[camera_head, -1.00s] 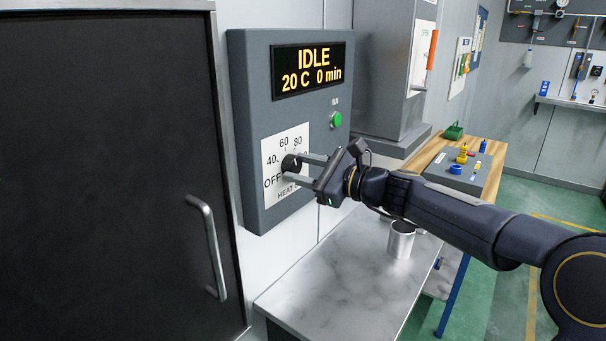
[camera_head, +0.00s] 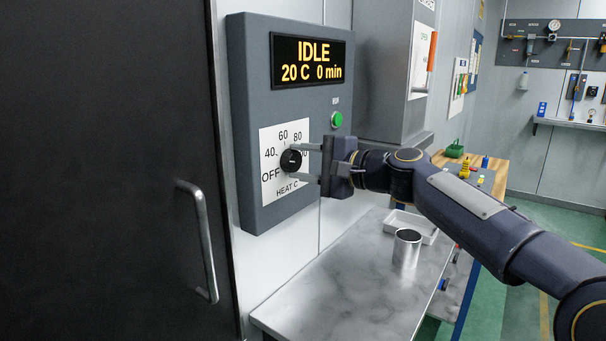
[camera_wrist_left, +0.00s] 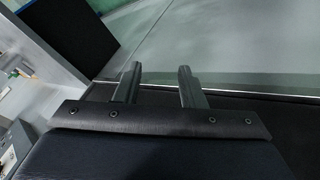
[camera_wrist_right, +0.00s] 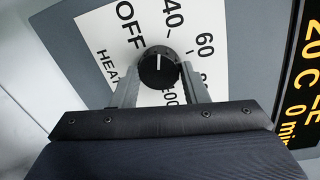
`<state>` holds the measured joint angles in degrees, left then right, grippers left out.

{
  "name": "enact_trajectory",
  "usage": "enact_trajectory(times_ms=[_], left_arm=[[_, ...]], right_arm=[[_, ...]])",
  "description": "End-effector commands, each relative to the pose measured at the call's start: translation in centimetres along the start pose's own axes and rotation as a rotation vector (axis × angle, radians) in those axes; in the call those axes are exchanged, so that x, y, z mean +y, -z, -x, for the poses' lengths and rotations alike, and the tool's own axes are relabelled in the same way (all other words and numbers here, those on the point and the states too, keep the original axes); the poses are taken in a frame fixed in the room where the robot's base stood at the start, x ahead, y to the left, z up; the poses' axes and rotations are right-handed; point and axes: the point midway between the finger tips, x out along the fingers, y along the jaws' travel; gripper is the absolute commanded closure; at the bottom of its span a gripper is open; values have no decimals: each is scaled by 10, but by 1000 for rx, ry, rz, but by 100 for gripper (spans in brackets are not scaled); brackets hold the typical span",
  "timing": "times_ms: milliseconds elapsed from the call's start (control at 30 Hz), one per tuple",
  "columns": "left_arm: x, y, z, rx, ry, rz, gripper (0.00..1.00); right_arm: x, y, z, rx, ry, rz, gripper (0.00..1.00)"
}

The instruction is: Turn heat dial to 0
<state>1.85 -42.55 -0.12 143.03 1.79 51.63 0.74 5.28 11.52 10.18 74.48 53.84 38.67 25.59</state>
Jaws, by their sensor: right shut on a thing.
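The heat dial (camera_head: 291,161) is a round black knob on a white scale plate (camera_head: 272,187) marked OFF, 40, 60, 80 and up. My right gripper (camera_head: 299,162) is shut on the dial, one finger on each side. In the right wrist view the dial (camera_wrist_right: 159,66) sits between the fingertips (camera_wrist_right: 158,80). Its white pointer line there aims between OFF and 40; part of the scale is hidden by a finger. My left gripper (camera_wrist_left: 157,75) shows only in the left wrist view, open with nothing between its fingers.
The grey control box (camera_head: 250,110) carries a display (camera_head: 308,60) reading IDLE, 20 C, 0 min, and a green button (camera_head: 337,119). A dark door with a handle (camera_head: 200,240) stands left. Below, a metal table (camera_head: 340,285) holds a can (camera_head: 406,248) and a white tray (camera_head: 424,231).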

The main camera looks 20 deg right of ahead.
Motion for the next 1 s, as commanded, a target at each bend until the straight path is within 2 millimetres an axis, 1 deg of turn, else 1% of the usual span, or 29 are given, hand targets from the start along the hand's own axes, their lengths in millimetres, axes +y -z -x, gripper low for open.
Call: enact_trajectory(times_ms=[33, 500, 733, 1000], left_arm=[[-3, -4, -7, 0, 0, 0, 64], [-15, -17, -34, 0, 0, 0, 64], [-19, -21, -41, 0, 0, 0, 64], [-20, -22, -45, 0, 0, 0, 64]], right_arm=[[4, 0, -1, 2, -1, 47, 82], [3, -1, -1, 36, -13, 456, 82], [2, -2, -1, 47, -18, 589, 82], [1, -2, -1, 53, -20, 663, 82]])
